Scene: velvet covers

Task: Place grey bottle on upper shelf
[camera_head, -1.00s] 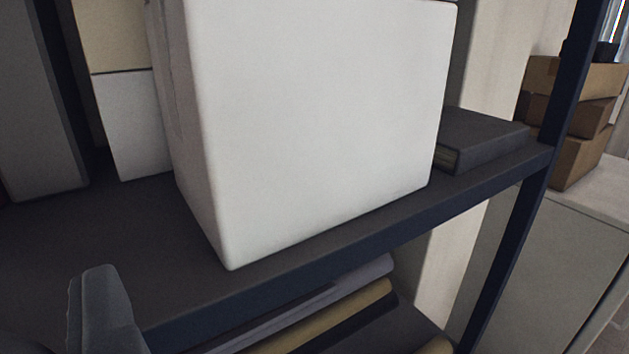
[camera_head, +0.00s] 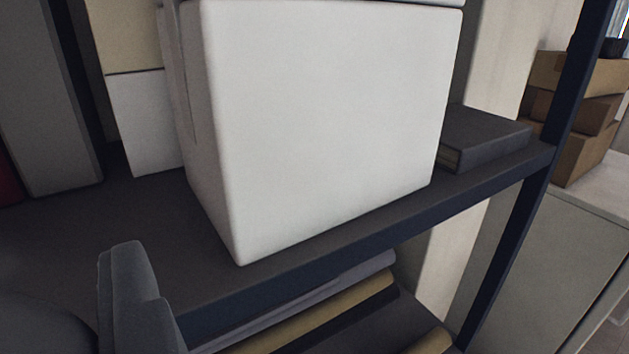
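One grey finger of my gripper (camera_head: 132,300) shows at the lower left, in front of the shelf's front edge. The other finger is not clearly seen. A dark grey rounded shape (camera_head: 38,322) fills the bottom left corner, left of the finger. It may be the grey bottle, but only its top part shows and I cannot tell whether it is held. The dark shelf board (camera_head: 215,290) runs across the view, with a large white box (camera_head: 320,120) standing on it near its front edge.
A dark flat box or book (camera_head: 485,138) lies right of the white box. A blue-black post (camera_head: 530,200) stands at the right end. Rolls or folded items (camera_head: 340,305) lie on the level below. Bare shelf surface shows left of the white box. Cardboard boxes (camera_head: 580,100) stand beyond.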

